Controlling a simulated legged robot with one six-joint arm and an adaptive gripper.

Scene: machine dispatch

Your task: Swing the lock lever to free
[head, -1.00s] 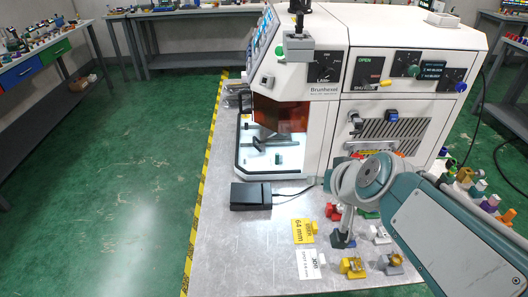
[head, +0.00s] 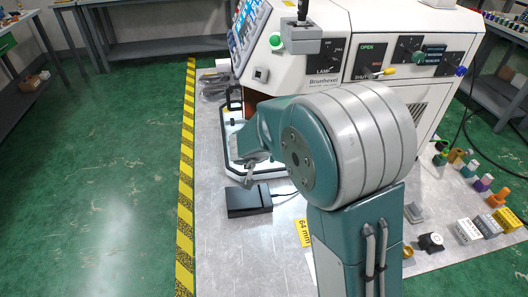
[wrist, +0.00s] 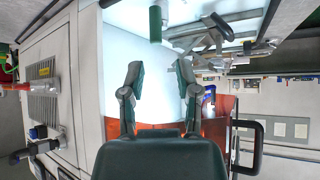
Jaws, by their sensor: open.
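My gripper (wrist: 161,76) is open and empty, its two fingers spread before the bright white interior of the machine in the wrist view. In the head view my gripper (head: 252,168) is at the machine's front, left of my bulky arm joint. A grey lever-like part (wrist: 207,38) shows in the bright area beyond the right finger, apart from it. A green cylinder (wrist: 155,24) stands left of it. I cannot tell for sure which part is the lock lever. A yellow-tipped lever (head: 386,72) sits on the OPEN/SHUT panel. My arm hides most of the machine's front opening.
The white machine (head: 330,72) stands on a grey bench (head: 215,225) edged with yellow-black tape. A black box (head: 248,199) lies before it. An orange panel (wrist: 215,125) and a black handle (wrist: 258,148) are close to my gripper. Several small coloured parts stand right.

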